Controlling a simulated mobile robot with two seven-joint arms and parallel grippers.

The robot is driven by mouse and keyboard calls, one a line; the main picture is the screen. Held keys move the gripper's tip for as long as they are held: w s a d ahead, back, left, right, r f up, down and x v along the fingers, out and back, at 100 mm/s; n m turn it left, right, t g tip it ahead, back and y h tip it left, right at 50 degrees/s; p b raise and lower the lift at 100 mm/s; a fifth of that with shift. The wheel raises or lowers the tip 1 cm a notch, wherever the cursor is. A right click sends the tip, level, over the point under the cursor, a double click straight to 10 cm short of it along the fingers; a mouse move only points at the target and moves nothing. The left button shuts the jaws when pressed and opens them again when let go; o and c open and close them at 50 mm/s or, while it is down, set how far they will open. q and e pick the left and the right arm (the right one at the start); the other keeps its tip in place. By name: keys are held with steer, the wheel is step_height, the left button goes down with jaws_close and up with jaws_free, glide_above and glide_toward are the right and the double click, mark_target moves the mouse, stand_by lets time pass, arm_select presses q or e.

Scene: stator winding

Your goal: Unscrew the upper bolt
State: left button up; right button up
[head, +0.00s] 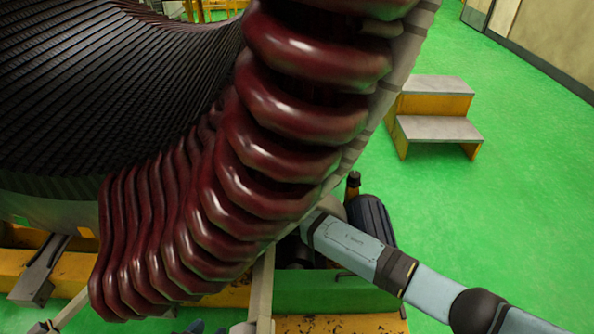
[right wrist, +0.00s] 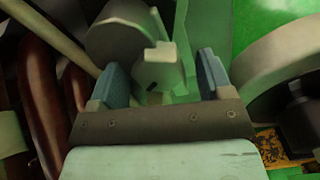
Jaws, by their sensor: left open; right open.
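My right gripper (right wrist: 162,75) is open in the right wrist view, with one blue finger on each side of a grey stepped round part (right wrist: 158,68). This part has a small dark hole in its near face and may be the upper bolt; I cannot tell for sure. A gap shows beside each finger. In the head view my right arm comes in from the lower right, and its gripper is hidden behind the red coils (head: 270,165). Only a small bluish piece of my left gripper (head: 197,326) shows at the bottom edge.
The large stator (head: 95,90) fills the upper left, with its coils curving down to the bottom. A yellow and green base (head: 325,292) stands below. A step stool (head: 435,105) stands at the right on open green floor. Red coils (right wrist: 42,100) lie close left of my right gripper.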

steer(key=shift+w, duration=0.5)
steer(key=c, duration=0.9)
arm_select(q)
steer(key=shift+r, duration=0.15)
